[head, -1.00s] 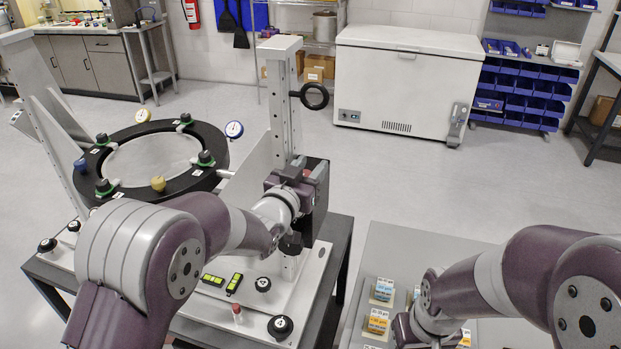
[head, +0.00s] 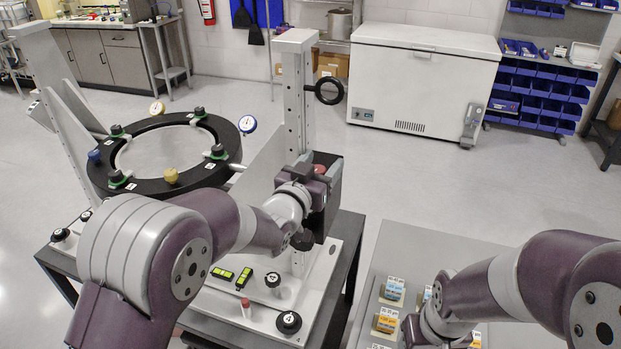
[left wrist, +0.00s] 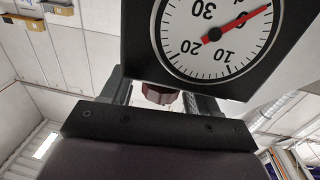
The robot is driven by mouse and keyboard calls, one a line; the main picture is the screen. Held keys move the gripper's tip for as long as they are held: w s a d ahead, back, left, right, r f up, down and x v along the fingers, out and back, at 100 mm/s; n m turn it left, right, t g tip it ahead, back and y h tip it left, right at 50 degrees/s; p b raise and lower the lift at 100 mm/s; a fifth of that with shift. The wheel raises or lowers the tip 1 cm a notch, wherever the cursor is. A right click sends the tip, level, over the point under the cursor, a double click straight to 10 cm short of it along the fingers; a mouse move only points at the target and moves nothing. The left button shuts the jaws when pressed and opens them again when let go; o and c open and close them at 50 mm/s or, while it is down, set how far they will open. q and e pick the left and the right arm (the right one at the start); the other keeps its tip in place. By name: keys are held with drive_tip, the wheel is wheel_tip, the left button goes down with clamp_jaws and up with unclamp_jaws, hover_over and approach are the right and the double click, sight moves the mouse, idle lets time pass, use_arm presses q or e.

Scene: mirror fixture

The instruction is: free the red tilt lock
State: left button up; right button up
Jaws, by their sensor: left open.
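A red knob (head: 320,169), which I take for the tilt lock, shows by the black box (head: 333,187) on the right-hand post of the mirror fixture. My left gripper (head: 316,177) is at this knob and partly covers it. In the left wrist view the knob is dark red and ribbed (left wrist: 158,94), between the two open fingers, under a black housing with a dial (left wrist: 213,36). A gap shows beside it, and I cannot tell whether either finger touches it. My right arm (head: 500,280) is at the lower right; its gripper's fingers are hidden.
The round mirror (head: 160,150) in its black ring sits left of the post. A black handwheel (head: 330,91) sticks out right of the post. The base plate carries green vials (head: 244,278), black knobs (head: 289,321) and a small red-topped peg (head: 245,305). A grey table (head: 420,245) with labelled blocks stands right.

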use_arm(q)
drive_tip(key=b+v, duration=0.3)
drive_tip(key=v, duration=0.9)
drive_tip(key=shift+b, duration=0.35)
drive_tip(key=shift+f, duration=0.1)
drive_tip(key=s+a+f+n+g+y, duration=0.1)
drive_tip(key=s+a+f+g+y, duration=0.3)
drive_tip(key=f, duration=0.5)
drive_tip(key=s+a+f+n+g+y, duration=0.1)
drive_tip(key=s+a+f+g+y, duration=0.1)
drive_tip(key=s+a+f+g, duration=0.45)
drive_tip(key=s+a+f+n+g+y, duration=0.1)
drive_tip(key=s+a+f+n+g, duration=0.1)
drive_tip(key=s+f, duration=0.4)
drive_tip(key=s+a+g, duration=0.1)
drive_tip(key=s+g, duration=0.1)
drive_tip(key=shift+a+n+g, duration=0.2)
drive_tip(key=shift+n+g, duration=0.1)
drive_tip(key=shift+g, duration=0.05)
